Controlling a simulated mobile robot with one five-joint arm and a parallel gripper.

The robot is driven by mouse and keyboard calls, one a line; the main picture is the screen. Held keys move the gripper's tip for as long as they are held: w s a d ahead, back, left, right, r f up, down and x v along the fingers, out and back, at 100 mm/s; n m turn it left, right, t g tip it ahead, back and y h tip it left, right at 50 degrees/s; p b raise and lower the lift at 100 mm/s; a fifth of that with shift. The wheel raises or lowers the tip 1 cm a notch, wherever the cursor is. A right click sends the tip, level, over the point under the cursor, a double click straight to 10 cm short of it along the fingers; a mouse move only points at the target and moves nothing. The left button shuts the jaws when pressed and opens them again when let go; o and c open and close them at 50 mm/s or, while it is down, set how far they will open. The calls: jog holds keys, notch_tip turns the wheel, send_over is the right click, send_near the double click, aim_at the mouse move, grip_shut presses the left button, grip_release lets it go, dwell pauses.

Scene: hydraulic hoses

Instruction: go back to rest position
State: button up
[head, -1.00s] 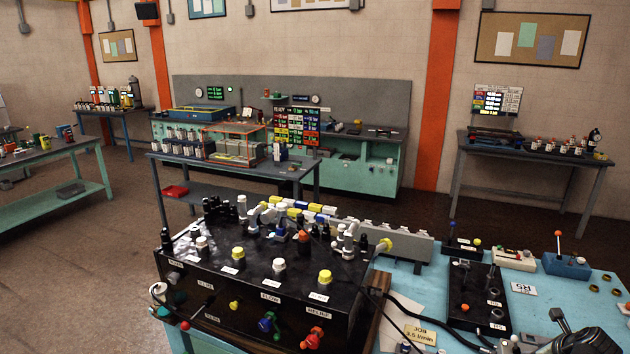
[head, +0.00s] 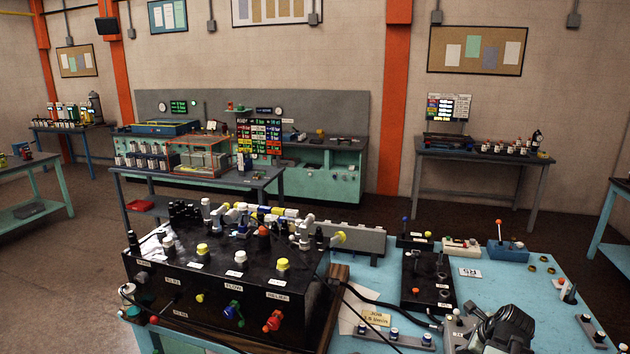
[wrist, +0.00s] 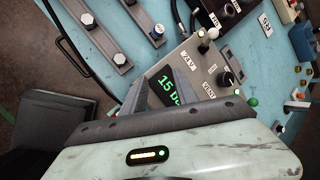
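A dark, jointed part of my arm (head: 508,328) shows at the bottom right of the head view, low over the blue bench (head: 500,285). Its fingertips cannot be made out there. In the wrist view a pale green body with a small lit indicator (wrist: 148,155) and a dark grey edge fills the lower part. Beyond that edge is a grey panel (wrist: 190,62) with a toggle, a black knob and a green readout. The black hydraulic control box (head: 200,290) stands at the left of the bench.
A smaller black box (head: 428,280) and a blue lever unit (head: 508,250) stand on the bench. Dark strips with bolts (head: 395,338) lie near the front. Black hoses run beside the control box. Other benches stand behind, with open brown floor (head: 60,270) at left.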

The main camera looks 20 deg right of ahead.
jog(key=w+a+f+n+g+y+b, duration=0.1)
jog(key=w+a+f+n, duration=0.1)
jog(key=w+a+n, duration=0.35)
jog(key=w+a+f+n+g+y+b, duration=0.1)
jog(key=w+a+f+n, duration=0.15)
jog(key=a, duration=0.65)
jog(key=w+a+f+n+g+y, duration=0.1)
jog(key=w+a+n, duration=0.35)
jog(key=a, duration=0.25)
jog(key=a+f+n+g+h+b, duration=0.1)
jog(key=a+f+n+g+b, duration=0.1)
jog(key=a+n, duration=1.5)
jog(key=a+f+g, duration=0.1)
jog(key=a, duration=0.8)
jog(key=shift+s+a+f+b, duration=0.15)
jog(key=shift+s+a+b, duration=0.05)
jog(key=shift+s+b, duration=0.15)
